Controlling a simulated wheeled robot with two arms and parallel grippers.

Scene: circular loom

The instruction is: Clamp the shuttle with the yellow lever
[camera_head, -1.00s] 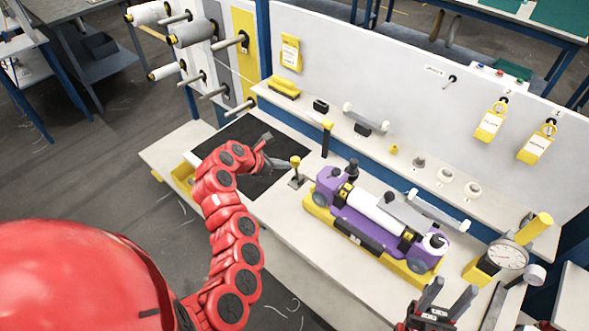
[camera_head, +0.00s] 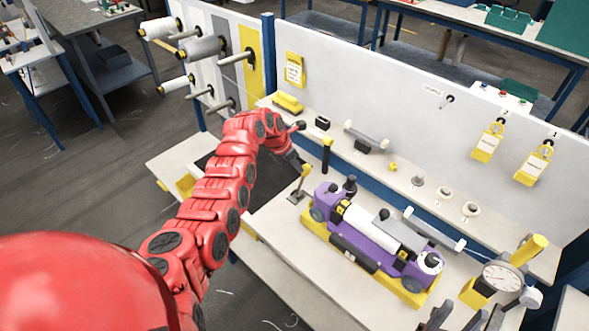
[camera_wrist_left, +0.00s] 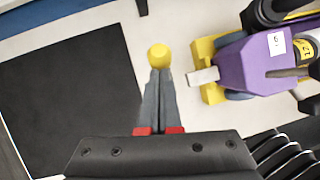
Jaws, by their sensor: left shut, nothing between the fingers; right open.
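The purple shuttle (camera_head: 376,254) sits in a yellow cradle (camera_head: 330,245) on the table, a white roll along its middle. Its near end shows at the right in the left wrist view (camera_wrist_left: 240,65). The yellow-knobbed lever (camera_head: 304,174) stands on a small plate left of the shuttle and leans towards it. My left gripper (camera_head: 300,165) is shut and empty at the lever. In the left wrist view its fingertips (camera_wrist_left: 157,75) are right by the yellow knob (camera_wrist_left: 158,55); I cannot tell whether they touch. My right gripper (camera_head: 457,318) is open and empty at the bottom edge, right of the shuttle.
A black mat (camera_head: 258,190) lies left of the lever. A dial gauge (camera_head: 502,276) stands at the right. A black post with a yellow top (camera_head: 327,150) stands behind the lever. A shelf (camera_head: 400,180) with small parts runs along the white back panel.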

